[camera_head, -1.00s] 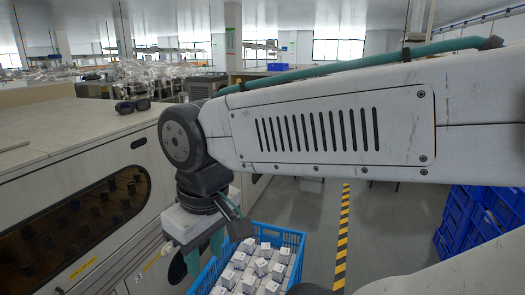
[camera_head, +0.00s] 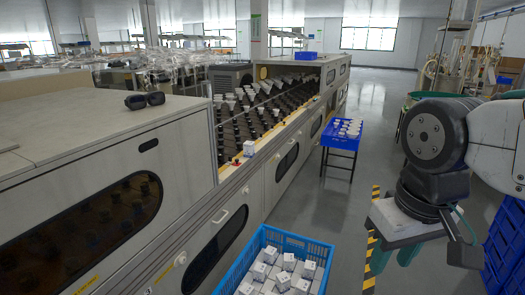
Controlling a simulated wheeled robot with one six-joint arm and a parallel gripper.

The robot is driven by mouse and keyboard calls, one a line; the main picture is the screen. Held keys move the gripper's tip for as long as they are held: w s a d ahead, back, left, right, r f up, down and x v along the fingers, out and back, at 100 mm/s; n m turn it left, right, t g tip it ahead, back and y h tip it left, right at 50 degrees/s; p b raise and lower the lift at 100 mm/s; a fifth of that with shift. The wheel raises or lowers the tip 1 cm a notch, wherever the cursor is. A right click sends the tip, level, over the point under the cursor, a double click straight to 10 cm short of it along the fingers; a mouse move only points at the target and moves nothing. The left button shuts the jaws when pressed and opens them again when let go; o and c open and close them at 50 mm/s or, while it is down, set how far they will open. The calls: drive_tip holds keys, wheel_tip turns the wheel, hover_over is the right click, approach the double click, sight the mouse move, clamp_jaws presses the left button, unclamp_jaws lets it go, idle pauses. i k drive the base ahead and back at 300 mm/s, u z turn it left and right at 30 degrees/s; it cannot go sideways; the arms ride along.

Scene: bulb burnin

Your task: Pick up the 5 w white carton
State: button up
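Several small white cartons (camera_head: 283,281) lie in a blue crate (camera_head: 292,240) at the bottom centre, and the crate's near part is cut off by the frame. One more white carton (camera_head: 249,148) stands alone on the ledge of the long machine. The print on the cartons is too small to read, so I cannot tell which is 5 W. My gripper (camera_head: 397,258) hangs at the lower right, to the right of the crate and apart from all cartons. Its teal fingers point down, look spread and hold nothing visible.
The long beige machine (camera_head: 120,150) fills the left, with rows of bulbs in its open bay (camera_head: 265,110). A blue table (camera_head: 343,138) with small white items stands farther back. Blue crates (camera_head: 507,240) are stacked at the right edge. The floor between is clear.

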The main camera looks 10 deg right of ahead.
sight(248, 147)
drive_tip(key=u, duration=0.05)
drive_tip(key=k, duration=0.5)
drive_tip(key=z, duration=0.9)
drive_tip(key=i, duration=1.7)
drive_tip(key=z, duration=0.65)
drive_tip(key=i, duration=1.95)
drive_tip(key=u, duration=0.4)
drive_tip(key=i, duration=1.2)
drive_tip(key=u, duration=1.65)
drive_tip(key=i, duration=1)
drive_tip(key=u, duration=0.75)
